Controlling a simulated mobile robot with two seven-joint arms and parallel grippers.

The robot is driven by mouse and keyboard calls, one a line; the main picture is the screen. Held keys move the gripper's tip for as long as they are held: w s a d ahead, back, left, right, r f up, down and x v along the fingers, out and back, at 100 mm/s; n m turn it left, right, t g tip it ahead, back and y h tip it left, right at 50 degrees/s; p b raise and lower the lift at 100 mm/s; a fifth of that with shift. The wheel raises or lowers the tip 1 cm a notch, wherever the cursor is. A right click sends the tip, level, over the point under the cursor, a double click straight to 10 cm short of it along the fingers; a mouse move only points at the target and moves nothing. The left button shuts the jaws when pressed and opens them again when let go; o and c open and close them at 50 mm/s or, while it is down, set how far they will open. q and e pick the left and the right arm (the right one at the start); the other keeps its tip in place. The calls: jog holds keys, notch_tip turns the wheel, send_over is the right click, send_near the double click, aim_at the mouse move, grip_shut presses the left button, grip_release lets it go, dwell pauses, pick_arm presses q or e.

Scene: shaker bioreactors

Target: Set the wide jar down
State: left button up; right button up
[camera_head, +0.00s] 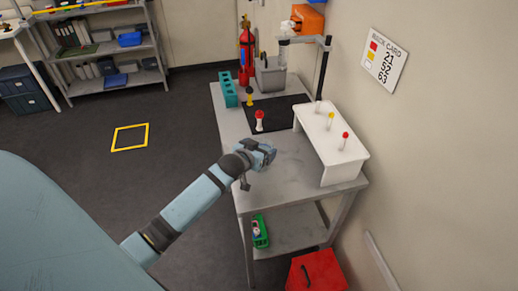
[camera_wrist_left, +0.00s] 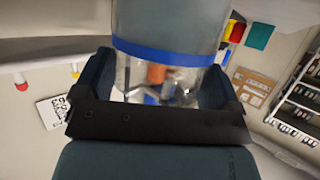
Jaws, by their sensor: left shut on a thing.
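My left gripper (camera_head: 264,153) is over the front part of the grey workbench (camera_head: 228,118). In the left wrist view its two fingers (camera_wrist_left: 163,92) are shut around a wide jar (camera_wrist_left: 135,78). The jar has a clear wall, a blue band and a grey-blue section; orange and dark shapes show through the clear part. In the head view I cannot make out the jar at the gripper, and I cannot tell whether it touches the bench. My right gripper is not in view.
A white stepped stand (camera_head: 342,160) with several coloured-top tubes stands right of the gripper. A black mat (camera_head: 281,112), a red-topped vial (camera_head: 259,121), a teal rack (camera_head: 228,89) and a grey bin (camera_head: 270,76) are behind. Bare bench top lies around the gripper.

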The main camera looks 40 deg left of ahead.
pick_arm(q)
jog(key=o, duration=0.7)
jog(key=shift+f, duration=0.1)
jog(key=shift+s, duration=0.15)
jog(key=a+b+v, duration=0.1)
jog(key=v, duration=1)
jog(key=shift+s+d+r, duration=0.3)
jog(key=shift+s+d, duration=0.05)
jog(key=shift+d, duration=0.15)
